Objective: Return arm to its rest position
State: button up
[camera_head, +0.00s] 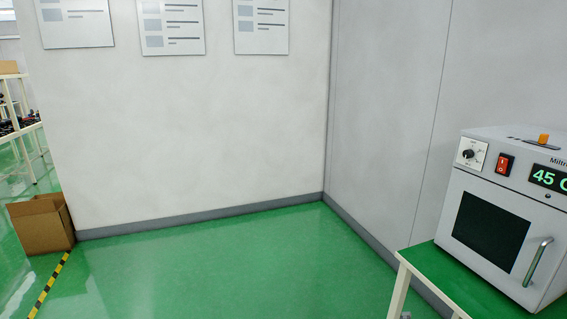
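My arm and my gripper are not clearly seen in the head view. A tiny grey bit shows at the bottom edge by the table leg, too small to tell what it is. No object is seen held.
A grey oven (500,215) with a dark window, red switch and green "45" display stands on a green-topped table (432,262) at right. A cardboard box (42,224) sits at left by black-yellow floor tape (48,287) and a shelf (22,125). Green floor (220,265) is clear between walls.

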jog(key=s+a+f+m+t+y, duration=0.1)
jog(key=s+a+f+m, duration=0.2)
jog(key=s, duration=0.7)
jog(key=s+a+f+m+y, duration=0.1)
jog(key=s+a+f+y, duration=0.15)
jog(key=s+a, duration=0.45)
jog(key=s+a+f+m+t+y, duration=0.1)
jog(key=s+a+f+m, duration=0.2)
jog(key=s, duration=0.9)
jog(key=s+a+r+m, duration=0.1)
jog(key=s+r+m, duration=0.2)
jog(key=s, duration=0.5)
jog(key=s+a+r+m+y, duration=0.1)
jog(key=s+r+m, duration=0.2)
jog(key=s+r, duration=0.3)
jog(key=s+a+r+m+t+y, duration=0.1)
jog(key=s+r+m, duration=0.2)
jog(key=s, duration=0.7)
notch_tip(320, 180, up, 2)
jog(key=shift+s+a+r+m, duration=0.15)
jog(key=shift+s+a+m, duration=0.15)
jog(key=shift+m, duration=0.1)
